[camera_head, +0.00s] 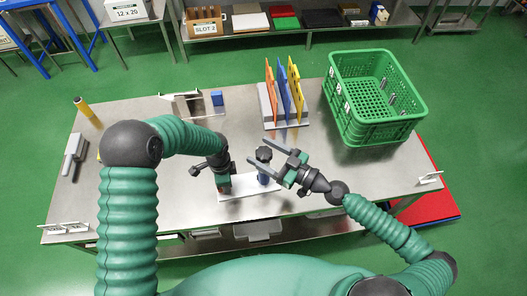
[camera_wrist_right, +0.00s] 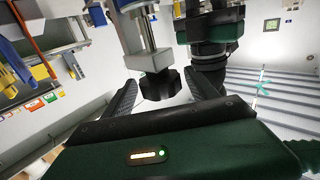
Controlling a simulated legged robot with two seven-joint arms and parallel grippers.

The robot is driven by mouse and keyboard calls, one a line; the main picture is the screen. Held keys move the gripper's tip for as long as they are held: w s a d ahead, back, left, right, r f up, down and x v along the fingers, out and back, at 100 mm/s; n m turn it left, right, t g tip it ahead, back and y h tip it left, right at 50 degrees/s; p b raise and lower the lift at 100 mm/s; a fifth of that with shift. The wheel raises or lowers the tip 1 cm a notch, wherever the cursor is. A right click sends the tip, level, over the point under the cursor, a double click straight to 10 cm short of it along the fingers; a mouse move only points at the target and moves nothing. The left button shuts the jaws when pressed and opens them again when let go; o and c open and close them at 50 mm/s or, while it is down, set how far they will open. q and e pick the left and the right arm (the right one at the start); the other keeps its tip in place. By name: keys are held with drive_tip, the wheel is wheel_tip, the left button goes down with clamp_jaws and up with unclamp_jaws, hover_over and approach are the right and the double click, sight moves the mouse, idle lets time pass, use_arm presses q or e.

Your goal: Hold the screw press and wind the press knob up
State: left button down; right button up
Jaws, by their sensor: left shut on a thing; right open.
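The screw press stands on a white base plate (camera_head: 262,191) near the front middle of the table. Its dark knob (camera_head: 264,154) is on top, and it also shows in the right wrist view (camera_wrist_right: 158,85). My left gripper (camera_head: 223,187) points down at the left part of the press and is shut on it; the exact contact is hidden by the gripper. My right gripper (camera_head: 251,153) is open, coming from the right, with its fingers on either side of the knob. In the right wrist view a gap shows beside the knob.
A rack with orange, blue and yellow plates (camera_head: 284,92) stands behind the press. A green crate (camera_head: 374,126) is at the back right. The table right of the press is mostly clear.

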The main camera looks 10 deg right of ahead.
drive_tip(key=c, duration=1.4)
drive_tip(key=shift+o, duration=0.2)
drive_tip(key=shift+w+f, duration=0.1)
drive_tip(key=n+g+y, duration=0.1)
drive_tip(key=n+g, duration=0.1)
drive_tip(key=shift+f+g+y, duration=0.1)
drive_tip(key=shift+g+y, duration=0.3)
drive_tip(key=n+g+y, duration=0.1)
drive_tip(key=n+g, duration=0.1)
drive_tip(key=g, duration=0.1)
drive_tip(key=n+g+y, duration=0.1)
drive_tip(key=n+g, duration=0.1)
drive_tip(key=g, duration=0.1)
drive_tip(key=shift+a+n+g, duration=0.1)
drive_tip(key=shift+n+g, duration=0.3)
drive_tip(key=n+g, duration=0.1)
drive_tip(key=g, duration=0.1)
drive_tip(key=n+g, duration=0.2)
drive_tip(key=g, duration=0.1)
drive_tip(key=n+g, duration=0.2)
drive_tip(key=shift+s+g, duration=0.25)
drive_tip(key=shift+g, duration=0.15)
drive_tip(key=shift+n+g+h, duration=0.8)
drive_tip(key=shift+n+g, duration=0.2)
drive_tip(key=shift+g, duration=0.4)
